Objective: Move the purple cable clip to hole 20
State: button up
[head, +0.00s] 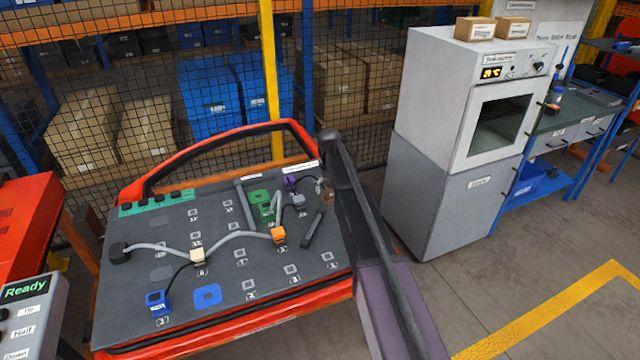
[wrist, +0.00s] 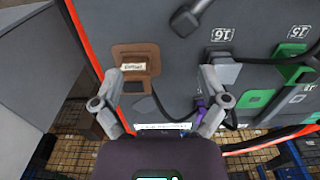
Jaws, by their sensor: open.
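The purple cable clip (head: 290,182) sits near the top right of the dark door panel (head: 215,265), by a white label strip. In the wrist view the purple clip (wrist: 199,106) shows only as a sliver, mostly hidden by the right finger. My gripper (wrist: 160,97) is open and empty, its fingers spread above the panel's edge. A brown block (wrist: 136,66) with a label lies ahead of the left finger. In the head view my arm hides the panel's right edge, and the fingers are not clear. I cannot read a number 20 on any hole.
A grey clip (head: 298,200), a green clip (head: 266,208), an orange clip (head: 278,236), a cream clip (head: 198,257) and a blue clip (head: 157,302) sit on the panel, with grey cable between several. A red door frame (head: 216,138) arches behind. A grey cabinet (head: 450,190) stands right.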

jog(key=shift+s+d, duration=0.95)
jog(key=shift+s, duration=0.05)
jog(key=shift+s, duration=0.2)
jog(key=c, duration=0.6)
jog(key=shift+s+d, duration=0.1)
jog(key=shift+s, duration=0.25)
jog(key=c, duration=0.4)
jog(key=shift+s+d, duration=0.1)
jog(key=shift+s, duration=0.6)
grip_shut()
jog(key=s+d+m, duration=0.1)
jog(key=s+d, duration=0.1)
jog(key=s, duration=1.3)
jog(key=s+d+m, duration=0.2)
jog(key=s, duration=1.3)
jog(key=shift+m, duration=0.3)
